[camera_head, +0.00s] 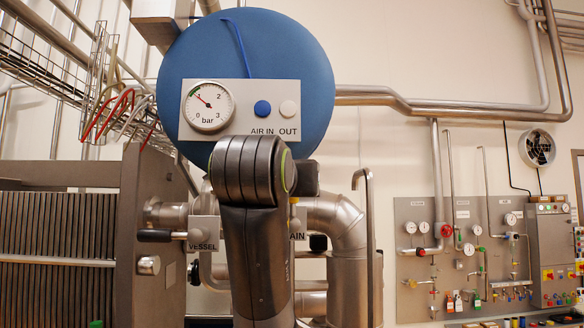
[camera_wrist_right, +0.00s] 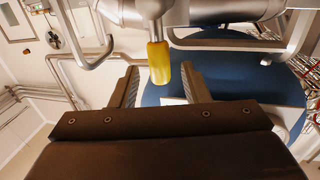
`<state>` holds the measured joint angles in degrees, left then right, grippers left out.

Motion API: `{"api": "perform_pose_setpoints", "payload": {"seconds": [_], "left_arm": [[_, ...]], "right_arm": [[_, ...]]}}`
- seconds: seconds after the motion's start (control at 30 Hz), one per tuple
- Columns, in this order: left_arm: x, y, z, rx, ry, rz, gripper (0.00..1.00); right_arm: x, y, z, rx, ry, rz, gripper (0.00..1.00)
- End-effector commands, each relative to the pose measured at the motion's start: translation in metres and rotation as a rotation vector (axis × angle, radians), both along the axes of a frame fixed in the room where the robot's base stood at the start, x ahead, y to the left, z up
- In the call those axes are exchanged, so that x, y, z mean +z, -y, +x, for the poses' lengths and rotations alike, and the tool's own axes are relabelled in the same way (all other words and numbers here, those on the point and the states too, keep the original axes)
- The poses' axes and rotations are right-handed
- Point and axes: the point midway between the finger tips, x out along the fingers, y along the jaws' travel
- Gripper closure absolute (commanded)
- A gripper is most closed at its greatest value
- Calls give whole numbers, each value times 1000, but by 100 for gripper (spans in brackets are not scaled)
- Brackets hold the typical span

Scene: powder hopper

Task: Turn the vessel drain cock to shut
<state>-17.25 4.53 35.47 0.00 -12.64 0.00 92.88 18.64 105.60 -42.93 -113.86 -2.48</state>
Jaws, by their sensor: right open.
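A yellow-sleeved handle (camera_wrist_right: 159,62) on a metal stem, which looks like the drain cock's, hangs between the fingers of my right gripper (camera_wrist_right: 160,70) in the right wrist view. The fingers are open, with a gap on both sides of the sleeve. In the head view my right arm stands in front of the pipework. It hides most of the handle and part of a label plate (camera_head: 297,223) ending in "AIN". A plate reading "VESSEL" (camera_head: 203,234) shows to its left. The cock's position cannot be told. My left gripper is not in view.
The blue round vessel (camera_head: 300,62) with a gauge (camera_head: 208,106) and AIR IN and OUT buttons is above. A dark-handled lever (camera_head: 155,235) sticks out at left. Thick steel pipes (camera_head: 338,222) and a bent thin pipe (camera_head: 370,230) stand close at right.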

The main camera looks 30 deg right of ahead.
Motion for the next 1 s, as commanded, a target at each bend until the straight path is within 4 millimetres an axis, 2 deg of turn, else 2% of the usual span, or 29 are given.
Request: {"api": "perform_pose_setpoints", "payload": {"seconds": [0.03, 0.2, 0.4, 0.67, 0.9, 1.0], "left_arm": [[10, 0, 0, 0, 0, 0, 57], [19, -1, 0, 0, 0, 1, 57], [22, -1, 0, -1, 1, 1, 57], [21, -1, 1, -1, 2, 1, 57], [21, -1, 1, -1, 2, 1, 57], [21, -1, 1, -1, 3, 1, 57]], "right_arm": [[4, 3, 3, -1, -2, -1, 58], [2, 17, 16, -3, -2, -1, 58], [0, 24, 24, 0, 1, -1, 58], [0, 24, 24, 1, 1, -1, 59], [0, 24, 24, 1, 1, -1, 91], [0, 24, 24, 1, 1, -1, 100]]}}
